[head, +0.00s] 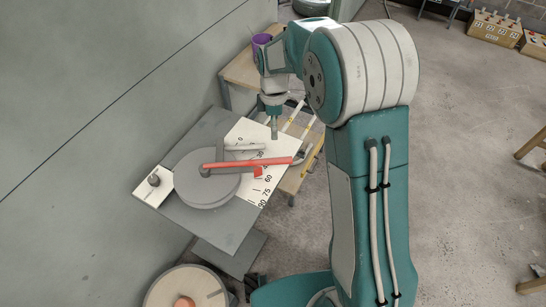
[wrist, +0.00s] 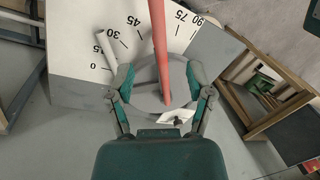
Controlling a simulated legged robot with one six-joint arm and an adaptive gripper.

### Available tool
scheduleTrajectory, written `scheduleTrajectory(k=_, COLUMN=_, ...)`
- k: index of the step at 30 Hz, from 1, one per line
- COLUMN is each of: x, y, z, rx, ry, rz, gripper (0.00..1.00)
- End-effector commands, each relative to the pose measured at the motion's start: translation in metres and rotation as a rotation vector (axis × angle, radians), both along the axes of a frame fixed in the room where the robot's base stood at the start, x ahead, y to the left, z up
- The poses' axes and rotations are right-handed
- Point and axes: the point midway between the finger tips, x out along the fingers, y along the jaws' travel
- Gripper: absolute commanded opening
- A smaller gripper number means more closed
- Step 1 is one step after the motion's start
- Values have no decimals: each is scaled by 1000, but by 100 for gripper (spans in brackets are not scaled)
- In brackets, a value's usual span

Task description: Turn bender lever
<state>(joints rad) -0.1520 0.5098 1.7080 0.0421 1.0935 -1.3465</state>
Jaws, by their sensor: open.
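The bender lever (head: 250,162) is a long red bar running right from a grey round disc (head: 207,178) over a white angle scale (head: 244,196). In the wrist view the lever (wrist: 161,45) runs up the middle, across the scale between the 45 and 75 marks, and hides the marking there. My gripper (head: 274,134) points down over the bender in the head view. In the wrist view my gripper (wrist: 160,78) is open, one finger on each side of the lever. I cannot tell whether either finger touches it.
A pale tube (head: 244,147) lies beside the lever, near the 0 and 30 marks in the wrist view. A dark knob (head: 154,180) is at the bender's left. A reel (head: 185,290) stands below. A wall borders the left; the floor at right is mostly open.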

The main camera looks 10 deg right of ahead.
Motion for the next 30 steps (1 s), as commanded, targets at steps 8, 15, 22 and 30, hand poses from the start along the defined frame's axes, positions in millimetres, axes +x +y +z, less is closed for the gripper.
scheduleTrajectory(k=8, x=3, y=4, z=-23, rx=7, ry=27, rz=56, gripper=68)
scheduleTrajectory(k=15, x=-6, y=4, z=-64, rx=6, ry=28, rz=54, gripper=68)
scheduleTrajectory(k=22, x=-14, y=4, z=-102, rx=6, ry=27, rz=53, gripper=68)
scheduleTrajectory(k=30, x=-16, y=5, z=-120, rx=6, ry=22, rz=53, gripper=68)
